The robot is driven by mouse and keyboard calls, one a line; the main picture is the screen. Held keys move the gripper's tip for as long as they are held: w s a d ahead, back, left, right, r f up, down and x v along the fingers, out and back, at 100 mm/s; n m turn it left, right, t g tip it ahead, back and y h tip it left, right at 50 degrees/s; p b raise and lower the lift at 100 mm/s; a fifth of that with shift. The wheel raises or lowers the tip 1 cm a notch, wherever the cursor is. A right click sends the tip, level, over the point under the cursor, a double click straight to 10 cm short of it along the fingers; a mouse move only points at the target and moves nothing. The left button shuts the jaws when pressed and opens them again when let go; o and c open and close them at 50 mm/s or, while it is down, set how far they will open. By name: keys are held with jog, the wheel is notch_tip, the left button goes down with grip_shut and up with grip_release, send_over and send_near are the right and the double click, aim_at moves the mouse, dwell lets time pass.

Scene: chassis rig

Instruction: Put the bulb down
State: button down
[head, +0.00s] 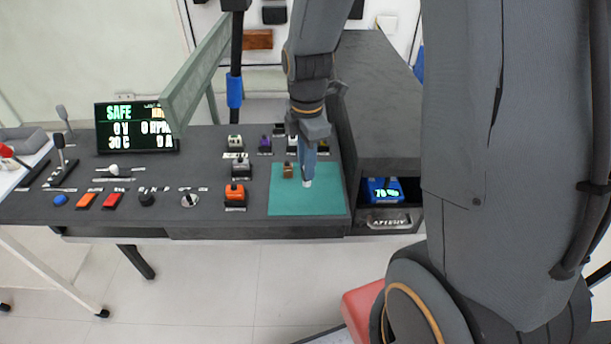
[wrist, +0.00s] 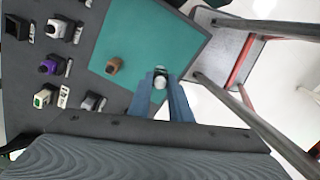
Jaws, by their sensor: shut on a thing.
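The bulb (wrist: 159,82) is a small pale rounded piece held between the two blue fingertips of my gripper (wrist: 160,95) in the wrist view. In the head view my gripper (head: 308,178) points down over the right part of the green mat (head: 290,204), and the bulb's pale tip (head: 307,184) shows just below the fingers. The fingers are shut on the bulb. I cannot tell whether the bulb touches the mat. The green mat also shows in the wrist view (wrist: 140,35), with the bulb near its edge.
A small brown block (head: 288,171) sits on the mat left of my gripper. Several coloured modules, such as an orange one (head: 235,193), stand left of the mat. A dark cabinet (head: 382,130) rises on the right. The front of the mat is clear.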

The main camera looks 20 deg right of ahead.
jog(key=shift+f+p, duration=0.45)
jog(key=shift+f, duration=2)
jog(key=shift+f, duration=0.2)
jog(key=c, duration=1.6)
grip_release()
jog(key=shift+r, duration=0.1)
notch_tip(320, 180, up, 11)
jog(key=shift+r+b, duration=0.1)
jog(key=shift+b, duration=1)
jog(key=shift+r, duration=0.45)
jog(key=shift+s+f+m+t, duration=0.2)
jog(key=shift+s+f+m, duration=0.5)
jog(key=shift+s+m, duration=1.7)
jog(key=shift+s+f+m+t, duration=0.2)
jog(key=shift+s+f+m, duration=0.6)
jog(key=shift+m, duration=3.05)
jog(key=shift+s+f+m+t, duration=0.2)
jog(key=shift+s+f+m, duration=0.45)
jog(key=shift+s+m, duration=1.75)
jog(key=shift+w+m, duration=0.75)
jog(key=shift+w, duration=0.05)
